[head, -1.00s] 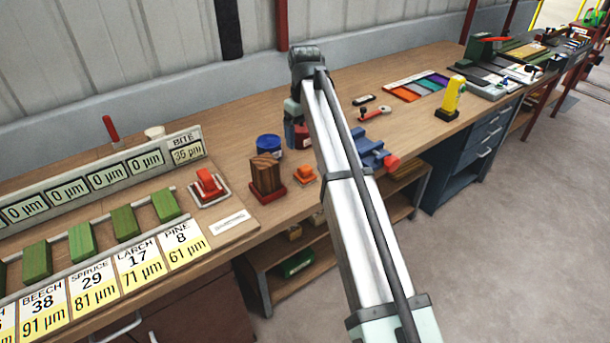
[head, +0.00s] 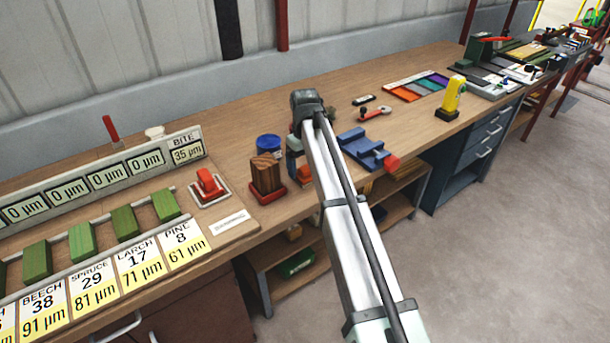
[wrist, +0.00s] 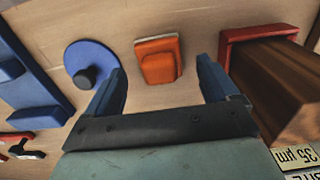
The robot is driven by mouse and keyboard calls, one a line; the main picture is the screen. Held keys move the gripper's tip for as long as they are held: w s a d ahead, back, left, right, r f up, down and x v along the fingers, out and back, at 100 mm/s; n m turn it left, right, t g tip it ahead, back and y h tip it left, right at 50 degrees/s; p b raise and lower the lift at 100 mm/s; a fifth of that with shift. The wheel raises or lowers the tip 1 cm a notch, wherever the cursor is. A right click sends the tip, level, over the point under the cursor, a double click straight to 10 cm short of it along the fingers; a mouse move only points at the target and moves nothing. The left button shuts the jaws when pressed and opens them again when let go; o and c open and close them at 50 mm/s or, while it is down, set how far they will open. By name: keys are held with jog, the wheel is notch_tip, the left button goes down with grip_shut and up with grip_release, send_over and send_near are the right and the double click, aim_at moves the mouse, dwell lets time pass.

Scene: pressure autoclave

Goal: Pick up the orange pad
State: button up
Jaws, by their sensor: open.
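The orange pad (wrist: 158,60) lies on the bench, a small block with a raised smaller part on a flat base. In the wrist view it sits just ahead of my fingertips, between them. In the head view the pad (head: 305,174) is partly hidden by my arm, to the right of the wooden block. My gripper (wrist: 161,80) is open and empty, with one blue finger on either side of the pad's line. It points down over the bench. I cannot tell its exact height above the pad.
A wooden block on a red base (wrist: 253,40) stands close to the right finger. A blue disc with a dark knob (wrist: 82,62) lies close to the left finger.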

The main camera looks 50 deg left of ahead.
aim_at(305, 167)
jog(key=shift+f, duration=1.4)
jog(key=c, duration=1.1)
jog(key=shift+r, duration=0.15)
notch_tip(305, 167, up, 10)
jog(key=shift+f, duration=0.1)
